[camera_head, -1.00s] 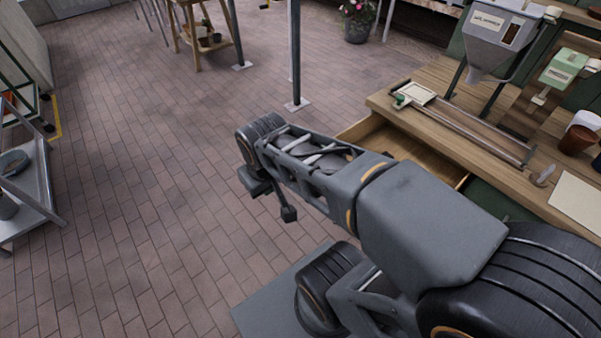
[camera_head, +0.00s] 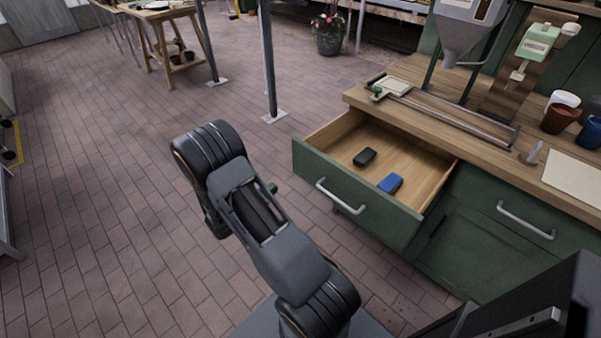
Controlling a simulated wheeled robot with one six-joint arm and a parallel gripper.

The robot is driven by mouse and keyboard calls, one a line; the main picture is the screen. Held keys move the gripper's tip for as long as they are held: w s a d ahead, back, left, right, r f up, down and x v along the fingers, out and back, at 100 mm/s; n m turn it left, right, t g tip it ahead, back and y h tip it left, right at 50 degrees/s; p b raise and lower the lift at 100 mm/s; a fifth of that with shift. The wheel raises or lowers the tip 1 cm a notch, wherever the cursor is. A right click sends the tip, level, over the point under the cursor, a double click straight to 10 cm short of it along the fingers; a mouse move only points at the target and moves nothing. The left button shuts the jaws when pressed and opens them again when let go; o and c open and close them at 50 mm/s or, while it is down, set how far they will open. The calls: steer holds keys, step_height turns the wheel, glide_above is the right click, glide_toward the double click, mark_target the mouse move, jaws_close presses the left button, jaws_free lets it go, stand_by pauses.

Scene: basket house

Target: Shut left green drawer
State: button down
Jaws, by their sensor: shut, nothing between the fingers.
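The left green drawer (camera_head: 352,197) stands pulled out from the workbench. Its front faces the lower left and has a silver bar handle (camera_head: 340,197). A black block (camera_head: 365,157) and a blue block (camera_head: 390,183) lie on its bare wooden bottom. My arm stands to the left of the drawer front, apart from it in the picture. My gripper cannot be made out; the arm links may hide it.
A closed green drawer with a silver handle (camera_head: 525,221) is to the right. The wooden worktop (camera_head: 440,112) carries a metal rail, a hopper and cups. A steel post (camera_head: 268,70) stands behind the drawer.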

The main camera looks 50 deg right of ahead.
mark_target(306, 165)
steer(key=shift+n+t, duration=0.3)
steer(key=d, duration=1.4)
steer(key=shift+w+f, duration=0.1)
steer(key=shift+f, duration=0.25)
steer(key=shift+d, duration=0.1)
